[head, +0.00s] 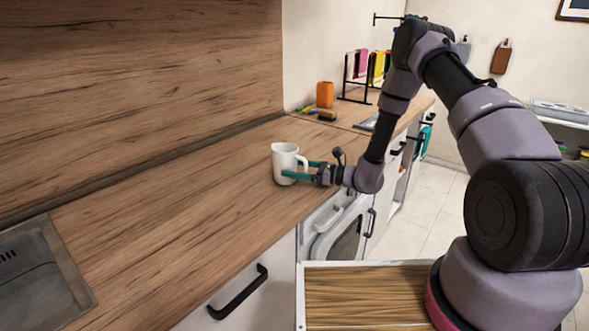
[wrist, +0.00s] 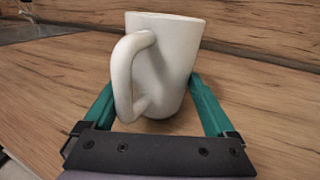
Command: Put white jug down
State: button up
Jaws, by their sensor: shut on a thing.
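The white jug (head: 285,162) is at the wooden countertop, near its front edge, in the head view. It is upright, with its handle on the right, toward my arm. My gripper (head: 300,172) reaches in from the right and is shut on the jug, with teal fingers on either side of its lower body. In the wrist view the jug (wrist: 172,65) fills the middle, its handle toward the camera, between the two fingers of my gripper (wrist: 158,105). I cannot tell whether its base touches the countertop (head: 190,215); the gripper hides part of the lower body in the wrist view.
A metal sink (head: 45,280) is set into the counter at the lower left. An orange container (head: 325,94) and small items stand farther back, near a dark rack (head: 362,75) with coloured things. A wood splashback (head: 140,80) borders the counter. The counter left of the jug is clear.

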jog(key=shift+f, duration=0.1)
jog(key=o, duration=1.5)
jog(key=shift+f, duration=0.1)
